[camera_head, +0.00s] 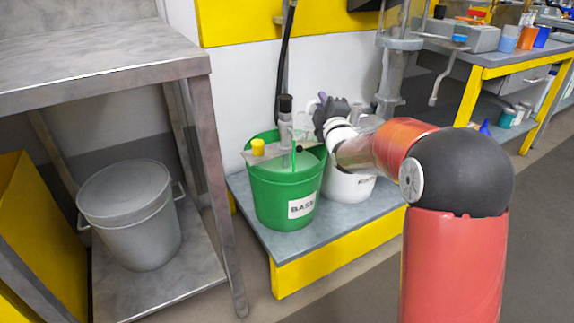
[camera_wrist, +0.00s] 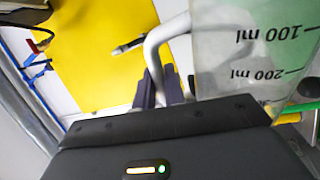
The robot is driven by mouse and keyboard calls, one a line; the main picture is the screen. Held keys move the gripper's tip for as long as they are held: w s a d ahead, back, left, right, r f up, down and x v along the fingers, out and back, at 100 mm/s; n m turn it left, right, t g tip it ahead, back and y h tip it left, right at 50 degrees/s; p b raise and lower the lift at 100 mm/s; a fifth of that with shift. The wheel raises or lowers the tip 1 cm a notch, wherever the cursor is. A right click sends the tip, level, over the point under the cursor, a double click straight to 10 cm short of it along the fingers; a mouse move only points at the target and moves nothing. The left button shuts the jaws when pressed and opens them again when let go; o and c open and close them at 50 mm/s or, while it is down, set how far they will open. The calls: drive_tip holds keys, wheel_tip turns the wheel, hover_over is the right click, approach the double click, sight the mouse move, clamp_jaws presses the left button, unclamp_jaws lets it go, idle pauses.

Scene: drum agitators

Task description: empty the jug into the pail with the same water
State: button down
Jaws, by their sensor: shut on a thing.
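My gripper (camera_head: 322,112) is shut on the jug's white handle. In the wrist view my fingers (camera_wrist: 160,92) close around that handle. The clear jug (camera_wrist: 225,60), with 100 ml and 200 ml marks, fills the upper right of the wrist view. In the head view the jug (camera_head: 304,124) is small and partly hidden, above the right side of the green pail. The green pail (camera_head: 268,199), labelled BASE, stands on the low platform. A white pail (camera_head: 347,184) stands to its right, partly behind my arm; its label is not readable. The jug's water level is unclear.
A grey bar with a yellow knob (camera_head: 257,147) crosses the green pail's top, and a dark hose (camera_head: 285,50) rises behind it. The low platform (camera_head: 290,250) has a yellow front. A lidded grey bin (camera_head: 140,225) stands under the metal table (camera_head: 90,70) at left.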

drive_tip(key=shift+s+a+r+n+y+b, duration=0.15)
drive_tip(key=shift+s+a+r+n+b, duration=0.1)
drive_tip(key=shift+a+n+b, duration=0.35)
drive_tip(key=shift+s+a+r+n+y+b, duration=0.2)
drive_tip(key=shift+a+n+b, duration=0.25)
drive_tip(key=shift+b, duration=0.25)
